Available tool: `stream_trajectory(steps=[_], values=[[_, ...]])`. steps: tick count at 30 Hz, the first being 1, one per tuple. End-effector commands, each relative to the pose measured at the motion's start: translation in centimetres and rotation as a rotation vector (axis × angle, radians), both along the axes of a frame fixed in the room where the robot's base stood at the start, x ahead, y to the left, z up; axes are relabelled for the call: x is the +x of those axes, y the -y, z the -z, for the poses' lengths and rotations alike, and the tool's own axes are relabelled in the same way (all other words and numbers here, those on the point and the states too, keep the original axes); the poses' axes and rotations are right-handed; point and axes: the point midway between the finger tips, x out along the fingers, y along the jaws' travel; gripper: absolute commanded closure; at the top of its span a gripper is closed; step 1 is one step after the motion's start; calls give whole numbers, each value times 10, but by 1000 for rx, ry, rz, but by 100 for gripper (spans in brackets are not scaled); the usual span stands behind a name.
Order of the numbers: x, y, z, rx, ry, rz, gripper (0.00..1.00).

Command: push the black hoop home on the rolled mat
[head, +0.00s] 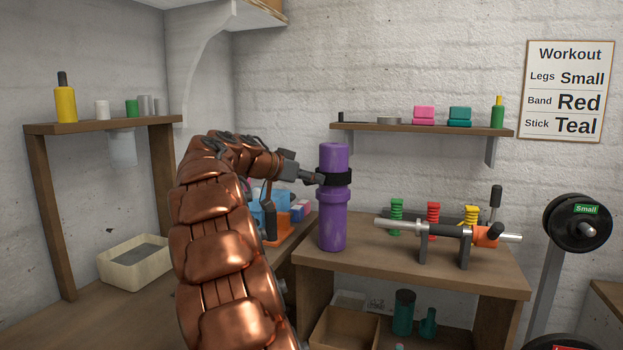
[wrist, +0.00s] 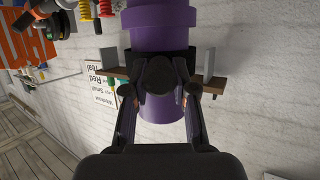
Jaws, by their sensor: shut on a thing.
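The rolled mat (head: 332,228) is a purple roll standing upright on the wooden bench, with a wider band partway up. The black hoop (head: 340,177) is around its upper part, just above that band, with bare purple mat above it. My gripper (head: 314,179) comes in from the left and is shut on the hoop's near side. In the wrist view the picture is upside down: my gripper (wrist: 160,88) is shut on the black hoop (wrist: 187,60), with the mat (wrist: 160,17) behind. The fingers hide part of the hoop there.
The bench (head: 400,268) also holds a silver bar on a stand (head: 450,231) and several coloured springs, right of the mat. A wall shelf (head: 420,128) with small blocks is behind. Blue and orange things (head: 272,215) lie left of the mat, partly behind my arm.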

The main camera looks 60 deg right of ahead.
Motion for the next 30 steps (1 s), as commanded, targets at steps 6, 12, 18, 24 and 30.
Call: stream_trajectory(steps=[6,12,18,24,30], values=[[0,0,6,0,0,0,100],[0,0,11,0,0,0,100],[0,0,15,0,0,0,100],[0,0,20,0,0,0,100],[0,0,24,0,0,0,100]])
